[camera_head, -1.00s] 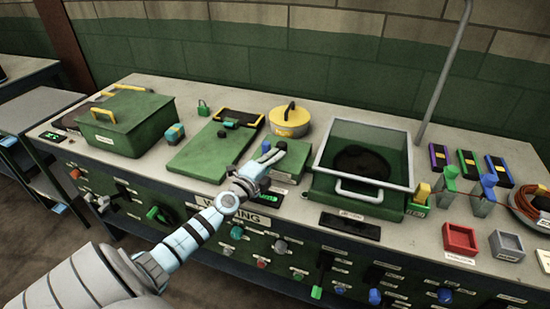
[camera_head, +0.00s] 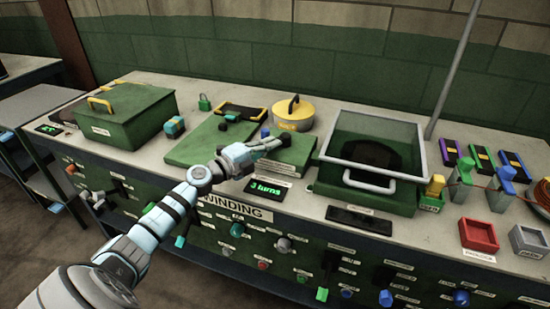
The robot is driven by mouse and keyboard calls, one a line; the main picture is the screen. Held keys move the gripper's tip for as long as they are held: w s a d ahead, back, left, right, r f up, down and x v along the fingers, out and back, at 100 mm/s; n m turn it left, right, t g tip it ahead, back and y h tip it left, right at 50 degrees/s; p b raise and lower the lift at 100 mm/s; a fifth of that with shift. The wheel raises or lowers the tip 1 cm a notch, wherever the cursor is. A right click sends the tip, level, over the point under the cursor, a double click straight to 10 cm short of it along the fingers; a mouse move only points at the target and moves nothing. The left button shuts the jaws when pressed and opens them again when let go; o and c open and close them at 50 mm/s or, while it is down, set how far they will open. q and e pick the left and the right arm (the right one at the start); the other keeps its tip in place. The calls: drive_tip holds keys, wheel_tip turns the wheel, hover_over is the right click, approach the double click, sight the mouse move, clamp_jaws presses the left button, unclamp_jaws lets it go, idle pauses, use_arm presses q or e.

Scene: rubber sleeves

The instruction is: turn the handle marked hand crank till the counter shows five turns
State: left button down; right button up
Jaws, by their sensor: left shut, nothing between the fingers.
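A green box (camera_head: 296,160) stands on the bench just left of the clear-lidded case; a small blue knob (camera_head: 265,131) shows at its back left. The crank's arm and its label cannot be made out behind my gripper. The counter (camera_head: 266,187) in front of the box shows green text that reads as 3 turns. My left gripper (camera_head: 280,143) is shut and empty, its fingers over the box and close to the blue knob. Whether it touches the crank cannot be told. My right gripper is not in view.
A green plate (camera_head: 205,143) lies left of the box, and a yellow-lidded pot (camera_head: 294,113) stands behind it. The case (camera_head: 365,195) with a raised clear lid is close on the right. A green chest (camera_head: 125,118) stands at the far left.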

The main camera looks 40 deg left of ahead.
use_arm(q)
drive_tip(key=shift+w+a, duration=0.2)
drive_tip(key=shift+a, duration=1.6)
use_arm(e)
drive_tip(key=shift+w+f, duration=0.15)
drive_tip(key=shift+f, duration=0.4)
use_arm(q)
drive_tip(key=shift+a, duration=0.1)
